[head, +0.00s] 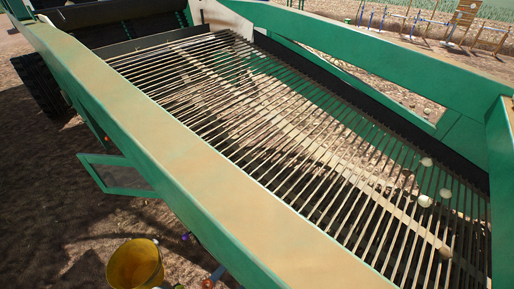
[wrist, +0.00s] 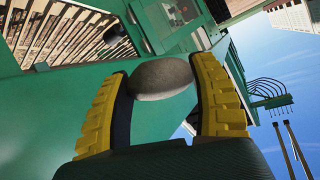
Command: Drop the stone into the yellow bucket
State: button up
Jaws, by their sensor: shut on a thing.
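The stone (wrist: 162,78) is grey, smooth and oval, and shows in the wrist view. My gripper (wrist: 160,85) has yellow ribbed fingers and is shut on the stone, with one finger on each side of it. The yellow bucket (head: 134,265) stands on the ground at the bottom left of the head view, beside the green machine, partly cut by the picture's lower edge. My gripper and the stone are not in the head view, and the bucket is not in the wrist view.
The onion elevator's slatted conveyor (head: 300,140) runs between green side rails (head: 180,150). Several pale onions (head: 424,200) lie on its lower right part. A green bracket (head: 118,177) juts out above the bucket's side. In the wrist view, green machine panels (wrist: 60,110) lie behind the stone.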

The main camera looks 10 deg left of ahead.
notch_tip(320, 180, up, 9)
jog(key=p, duration=0.7)
jog(key=shift+d, duration=0.1)
jog(key=shift+f, duration=0.1)
